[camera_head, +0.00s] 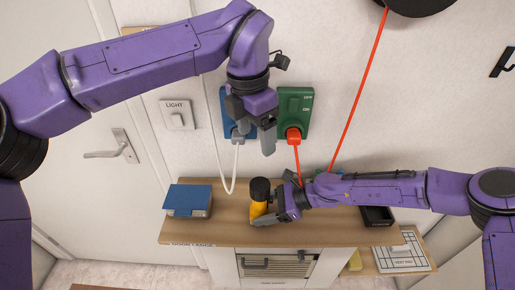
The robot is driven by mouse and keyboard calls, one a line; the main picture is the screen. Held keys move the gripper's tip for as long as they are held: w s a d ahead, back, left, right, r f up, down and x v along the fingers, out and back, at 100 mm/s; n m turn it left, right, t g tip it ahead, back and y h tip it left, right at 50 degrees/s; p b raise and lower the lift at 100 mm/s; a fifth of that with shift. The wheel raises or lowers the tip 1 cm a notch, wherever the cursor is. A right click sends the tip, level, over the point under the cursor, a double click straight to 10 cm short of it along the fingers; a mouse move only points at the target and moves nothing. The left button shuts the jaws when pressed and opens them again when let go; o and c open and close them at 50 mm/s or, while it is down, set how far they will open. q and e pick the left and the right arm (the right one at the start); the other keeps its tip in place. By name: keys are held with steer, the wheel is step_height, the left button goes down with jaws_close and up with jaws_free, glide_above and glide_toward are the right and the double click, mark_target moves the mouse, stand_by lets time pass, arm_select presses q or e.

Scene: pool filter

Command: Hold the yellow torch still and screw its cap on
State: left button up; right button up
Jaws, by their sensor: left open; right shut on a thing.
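The yellow torch (258,209) stands upright on the wooden counter, with a black cap (260,188) on top. I cannot tell whether the cap is seated or loose. My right gripper (276,215) comes in from the right, low over the counter, and is shut on the torch's yellow body. It hides part of the torch's right side. My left gripper (254,137) is open and points down, above the torch and apart from it, in front of the wall sockets.
A blue box (188,200) stands on the counter (228,226) left of the torch. A black tray (377,216) lies at right. A blue socket and a green socket (296,104) with a red plug (293,135) are on the wall. White and red cords hang behind the torch.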

steer(key=o, duration=1.2)
steer(key=shift+o, duration=0.2)
steer(key=v, duration=1.2)
